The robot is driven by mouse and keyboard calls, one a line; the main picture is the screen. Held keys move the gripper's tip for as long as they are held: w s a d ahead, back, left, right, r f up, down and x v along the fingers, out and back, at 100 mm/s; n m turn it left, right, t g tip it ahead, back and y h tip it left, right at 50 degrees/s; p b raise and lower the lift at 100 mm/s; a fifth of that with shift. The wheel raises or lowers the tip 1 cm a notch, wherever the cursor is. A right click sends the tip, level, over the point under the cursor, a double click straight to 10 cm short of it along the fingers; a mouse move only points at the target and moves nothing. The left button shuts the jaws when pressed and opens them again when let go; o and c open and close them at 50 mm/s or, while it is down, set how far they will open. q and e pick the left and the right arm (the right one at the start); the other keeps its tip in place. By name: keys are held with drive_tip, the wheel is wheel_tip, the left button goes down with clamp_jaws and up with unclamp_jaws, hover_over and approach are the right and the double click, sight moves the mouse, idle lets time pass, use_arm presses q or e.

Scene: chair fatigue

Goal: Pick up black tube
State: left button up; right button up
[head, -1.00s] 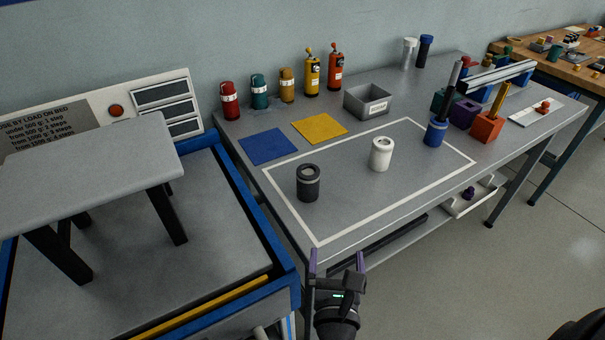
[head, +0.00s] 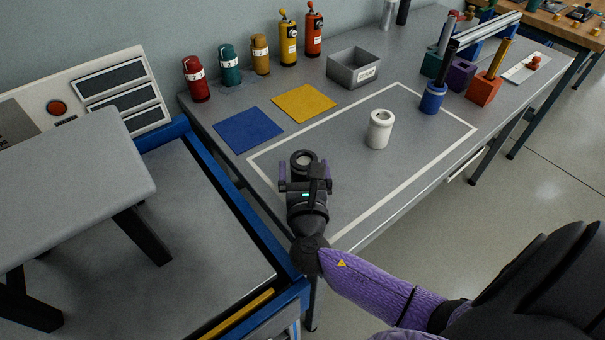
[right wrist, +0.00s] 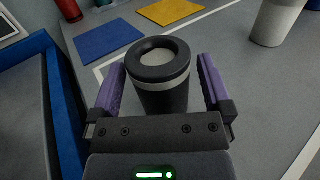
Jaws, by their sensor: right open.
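The black tube (head: 303,160) stands upright on the grey table inside the white outline. In the right wrist view the tube (right wrist: 160,75) shows a dark ring-shaped top with a hole and a pale band below it. My right gripper (head: 305,172) is open, with its purple fingers on either side of the tube. In the right wrist view the gripper (right wrist: 163,90) shows gaps between both fingers and the tube. In the head view my right gripper hides the tube's lower part. My left gripper is not in view.
A white tube (head: 379,129) stands to the right inside the outline. Blue (head: 247,129) and yellow (head: 304,102) mats lie behind. A grey bin (head: 354,70) and several coloured bottles stand at the back. A blue-framed bed (head: 225,205) adjoins the table's left edge.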

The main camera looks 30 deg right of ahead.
drive_tip(key=shift+w+d, duration=0.25)
drive_tip(key=shift+w, duration=0.1)
drive_tip(key=c, duration=1.2)
